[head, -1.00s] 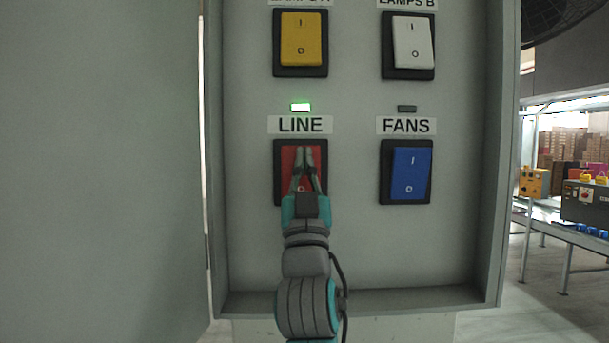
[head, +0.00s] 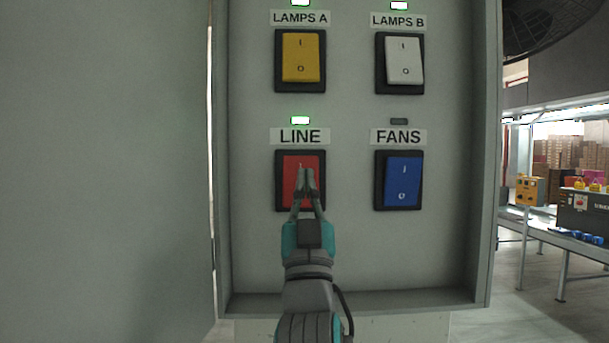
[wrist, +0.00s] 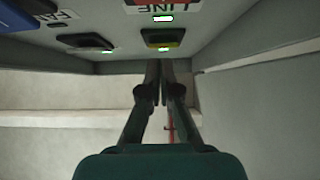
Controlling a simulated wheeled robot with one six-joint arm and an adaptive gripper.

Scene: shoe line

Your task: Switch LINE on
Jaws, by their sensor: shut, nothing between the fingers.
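The red LINE rocker switch (head: 290,175) sits in a black frame at the lower left of the panel in the head view. The LINE label (head: 300,136) is above it, and the small lamp (head: 300,120) above that glows green. My gripper (head: 309,172) is shut and empty, its fingertips in front of the switch's right half and hiding part of its face. I cannot tell whether they touch it. In the wrist view my shut fingers (wrist: 161,66) point at the panel, and a red edge of the LINE switch (wrist: 140,2) shows at the top.
The yellow LAMPS A switch (head: 300,58) and white LAMPS B switch (head: 404,60) are above, with lit green lamps. The blue FANS switch (head: 403,181) is to the right, its lamp (head: 399,122) dark. The cabinet's side wall (head: 487,160) and bottom ledge (head: 400,297) border the panel.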

